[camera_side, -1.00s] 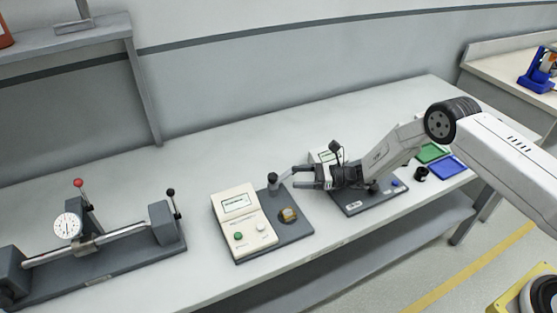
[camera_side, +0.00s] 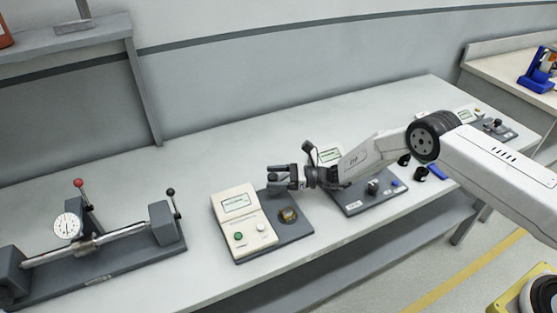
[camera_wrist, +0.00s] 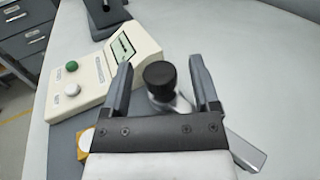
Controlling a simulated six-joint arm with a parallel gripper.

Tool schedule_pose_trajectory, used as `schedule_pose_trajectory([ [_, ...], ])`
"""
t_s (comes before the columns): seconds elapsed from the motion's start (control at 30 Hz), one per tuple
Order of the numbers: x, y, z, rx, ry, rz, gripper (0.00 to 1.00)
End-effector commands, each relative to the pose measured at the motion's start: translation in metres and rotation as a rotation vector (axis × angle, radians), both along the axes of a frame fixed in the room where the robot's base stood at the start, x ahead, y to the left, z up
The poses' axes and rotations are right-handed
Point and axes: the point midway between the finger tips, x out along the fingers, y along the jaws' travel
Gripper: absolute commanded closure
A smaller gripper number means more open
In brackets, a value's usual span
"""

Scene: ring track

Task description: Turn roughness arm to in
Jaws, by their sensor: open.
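The roughness arm shows in the wrist view as a black round knob (camera_wrist: 159,75) on a metal post, with a silver bar (camera_wrist: 246,151) reaching out to the lower right. My gripper (camera_side: 277,178) is open, with one finger on each side of the knob; I cannot tell whether either touches it. In the side view my gripper hides the knob and post. The roughness tester (camera_side: 237,203) is a cream box with a display, a green button and a white knob. A brass-coloured part (camera_side: 288,215) sits on its dark base.
A second similar tester (camera_side: 331,156) on a dark base (camera_side: 353,207) stands to the right, under my arm. A shaft bench with a dial gauge (camera_side: 67,226) stands at the left. The table behind my gripper is clear.

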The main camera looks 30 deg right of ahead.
Motion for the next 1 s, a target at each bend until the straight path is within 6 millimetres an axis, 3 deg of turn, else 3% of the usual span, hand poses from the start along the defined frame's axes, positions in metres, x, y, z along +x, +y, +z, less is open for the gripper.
schedule_pose_trajectory([
  [0.4, 0.0035, 0.0075, 0.0001, 0.001, 0.0, -0.001, 0.22],
  [0.43, 0.0034, 0.0076, 0.0001, 0.0, 0.0, -0.001, 0.25],
  [0.47, 0.0034, 0.0076, 0.0001, 0.001, 0.0, -0.001, 0.35],
  [0.67, 0.0033, 0.0074, 0.0001, 0.0, 0.0, -0.001, 0.98],
  [1.0, 0.0033, 0.0073, 0.0001, 0.0, 0.0, 0.0, 1.0],
])
